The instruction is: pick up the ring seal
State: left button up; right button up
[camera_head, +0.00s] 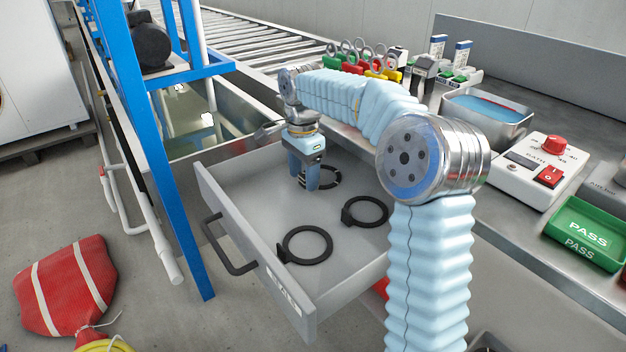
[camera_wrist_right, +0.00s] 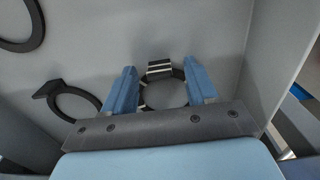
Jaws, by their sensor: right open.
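Three dark ring-shaped pieces with small tabs lie in an open grey drawer (camera_head: 228,188). The far ring (camera_head: 340,178) has pale stripes, and its striped tab shows in the right wrist view (camera_wrist_right: 159,69). The near ring (camera_head: 330,246) and the middle ring (camera_head: 385,212) look plain black. My right gripper (camera_head: 304,182) points down into the drawer at the far ring, partly hiding it. In the right wrist view, its open blue fingers (camera_wrist_right: 160,72) lie on either side of this ring. Whether they touch it I cannot tell. My left gripper is not in view.
The drawer walls surround the rings, with a black handle (camera_head: 228,246) on the front. A blue frame (camera_head: 150,130) stands left of the drawer. The bench at right holds a metal tray (camera_head: 487,117), a control box (camera_head: 541,172) and a green PASS bin (camera_head: 588,232).

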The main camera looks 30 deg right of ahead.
jog(key=c, duration=0.8)
jog(key=shift+c, duration=0.2)
jog(key=shift+r, duration=0.1)
jog(key=shift+r, duration=0.25)
notch_tip(320, 180, up, 7)
jog(key=shift+f+p, duration=0.2)
jog(key=shift+p, duration=0.55)
jog(key=s+a+b, duration=0.2)
jog(key=s+a, duration=0.2)
jog(key=s, duration=0.4)
jog(key=s+a+b, duration=0.2)
jog(key=s+a, duration=0.2)
jog(key=s, duration=0.3)
jog(key=shift+s+a+r+p, duration=0.1)
jog(key=shift+s+r+p, duration=0.05)
jog(key=shift+r+p, duration=1.2)
jog(key=shift+s+d+r+p, duration=0.1)
jog(key=shift+s+r+p, duration=0.1)
jog(key=shift+r+p, duration=1.15)
jog(key=shift+s+a+r+p, duration=0.15)
jog(key=shift+r+p, duration=0.85)
jog(key=shift+r, duration=0.65)
